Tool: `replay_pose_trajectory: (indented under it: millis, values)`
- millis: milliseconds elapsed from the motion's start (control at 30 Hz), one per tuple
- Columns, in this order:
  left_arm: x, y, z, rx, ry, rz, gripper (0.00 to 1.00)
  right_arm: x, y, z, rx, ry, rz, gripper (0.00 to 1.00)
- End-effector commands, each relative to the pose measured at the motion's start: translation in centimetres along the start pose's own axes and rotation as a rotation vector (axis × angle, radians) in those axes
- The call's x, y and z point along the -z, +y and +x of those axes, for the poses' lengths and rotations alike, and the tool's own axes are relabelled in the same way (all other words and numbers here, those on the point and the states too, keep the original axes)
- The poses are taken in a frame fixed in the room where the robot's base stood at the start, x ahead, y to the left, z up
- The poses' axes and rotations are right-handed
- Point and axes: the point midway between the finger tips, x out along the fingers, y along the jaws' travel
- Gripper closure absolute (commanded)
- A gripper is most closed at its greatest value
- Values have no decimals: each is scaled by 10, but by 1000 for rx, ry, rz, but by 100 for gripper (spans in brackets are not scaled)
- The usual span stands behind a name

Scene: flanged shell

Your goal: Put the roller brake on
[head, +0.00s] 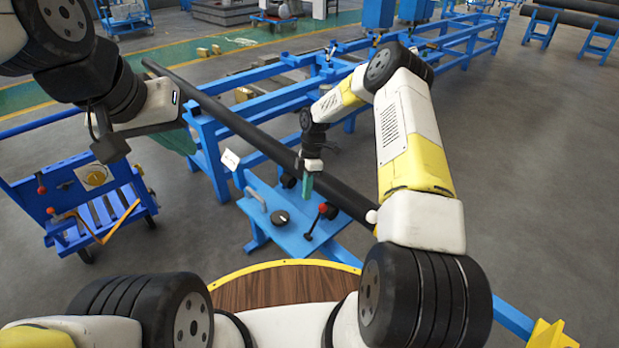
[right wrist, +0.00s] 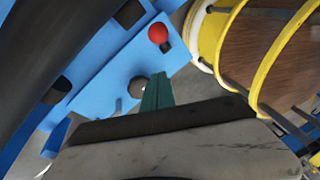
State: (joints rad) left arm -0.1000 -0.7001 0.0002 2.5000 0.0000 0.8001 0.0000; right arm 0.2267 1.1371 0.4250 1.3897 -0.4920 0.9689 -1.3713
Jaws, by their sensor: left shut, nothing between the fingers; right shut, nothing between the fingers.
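A brake lever with a red ball knob (head: 323,208) rises from a black base on the blue roller stand (head: 290,232). It leans slightly to the right. The red ball also shows in the right wrist view (right wrist: 158,33), ahead of the fingers. My right gripper (head: 308,187) points down over the stand, shut and empty, with its teal fingertips a little left of the red ball and apparently apart from it. The teal fingers also show in the right wrist view (right wrist: 157,92). My left gripper (head: 186,141) is at the left, shut and empty, away from the stand.
A long black pipe (head: 240,125) lies across the blue stands just behind the lever. A round black knob (head: 280,217) sits on the stand, left of the lever. A blue cart (head: 85,205) stands at the left.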

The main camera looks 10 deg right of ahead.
Motion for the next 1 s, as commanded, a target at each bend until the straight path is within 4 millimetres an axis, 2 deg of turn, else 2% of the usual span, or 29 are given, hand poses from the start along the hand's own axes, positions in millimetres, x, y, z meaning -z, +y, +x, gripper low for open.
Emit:
replay_pose_trajectory:
  millis: [33,200,400,567,867,967,1000]
  values:
    - [0,0,0,0,0,0,100,-8,3,-16,-8,-2,10,100]
    - [0,0,0,0,0,0,100,-12,6,-53,-7,0,7,100]
    - [0,0,0,0,0,0,100,-17,8,-80,-4,0,6,100]
    - [0,0,0,0,0,0,100,-18,8,-87,-2,1,5,100]
    - [0,0,0,0,0,0,100,-18,8,-88,-2,1,4,100]
    - [0,0,0,0,0,0,100,-16,6,-96,-11,-6,18,100]
    - [0,0,0,0,0,0,100,-15,4,-105,-20,-12,31,100]
